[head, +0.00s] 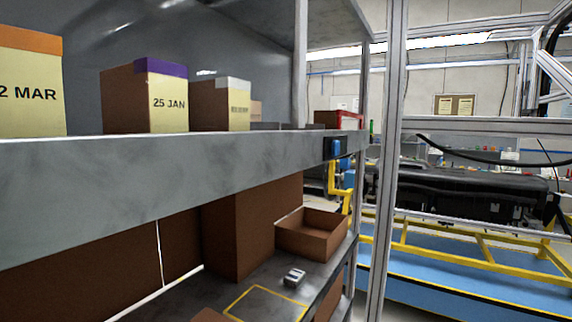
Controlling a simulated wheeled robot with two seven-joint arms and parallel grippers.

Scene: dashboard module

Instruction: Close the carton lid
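An open brown box (324,244) stands on the lower shelf; its top is open and I see no lid on it. A taller brown carton (250,232) stands to its left, its top hidden behind the upper shelf edge. A small piece of another brown box (209,315) shows at the bottom edge. I cannot tell which of these is the task's carton, and no lid can be made out. Neither of my grippers is in view.
The upper shelf (150,183) carries labelled boxes, including one marked 25 JAN (169,103). A small grey object (293,277) lies on the lower shelf near a yellow outlined area (268,304). A metal post (385,170) stands at right, with a black dashboard module (465,195) beyond.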

